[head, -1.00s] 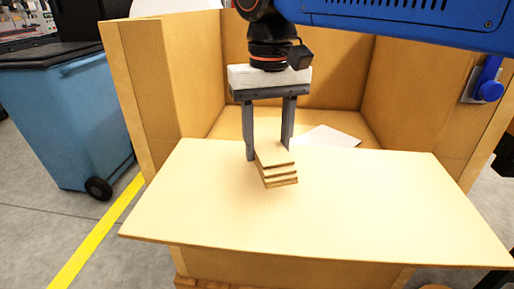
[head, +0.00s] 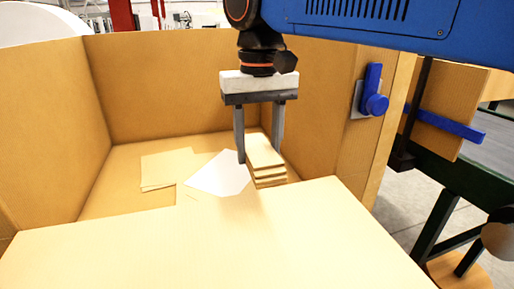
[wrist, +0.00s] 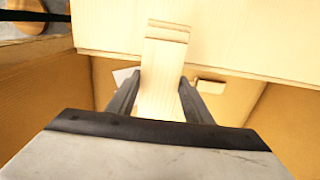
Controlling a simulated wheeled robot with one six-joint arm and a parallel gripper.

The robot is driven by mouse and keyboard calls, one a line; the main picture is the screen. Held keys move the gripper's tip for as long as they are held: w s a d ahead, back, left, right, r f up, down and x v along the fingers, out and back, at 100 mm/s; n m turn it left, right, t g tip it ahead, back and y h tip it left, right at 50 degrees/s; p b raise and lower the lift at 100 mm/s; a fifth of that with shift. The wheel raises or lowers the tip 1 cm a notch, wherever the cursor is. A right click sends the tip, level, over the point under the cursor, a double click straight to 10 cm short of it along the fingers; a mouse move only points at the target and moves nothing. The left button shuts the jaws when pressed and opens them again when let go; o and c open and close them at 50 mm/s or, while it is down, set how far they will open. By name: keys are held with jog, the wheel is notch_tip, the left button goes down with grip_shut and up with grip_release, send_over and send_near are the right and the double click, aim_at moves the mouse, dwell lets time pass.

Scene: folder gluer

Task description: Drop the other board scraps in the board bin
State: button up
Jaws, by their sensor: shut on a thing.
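My gripper (head: 258,160) is shut on a small stack of tan board scraps (head: 265,152). It holds the stack above the large cardboard bin (head: 170,85), just behind the bin's folded-down front flap (head: 200,245). The stack also shows between the fingers in the wrist view (wrist: 160,82). Inside the bin, a tan board piece (head: 165,169) and a white sheet (head: 218,173) lie on the bottom. The flap hides the front part of the bin's floor.
A blue latch or clamp (head: 373,92) is on the bin's right side. A dark green frame (head: 450,165) with a blue bar stands beyond it at the right. Grey floor shows between them. The bin's walls stand high at the left and back.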

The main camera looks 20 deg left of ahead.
jog(key=w+a+f, duration=0.3)
jog(key=w+a, duration=0.5)
jog(key=w, duration=0.5)
dwell(0.4)
jog(key=shift+w+a, duration=0.1)
jog(key=o, duration=1.1)
notch_tip(320, 180, up, 8)
jog(key=shift+f, duration=0.2)
dwell(0.4)
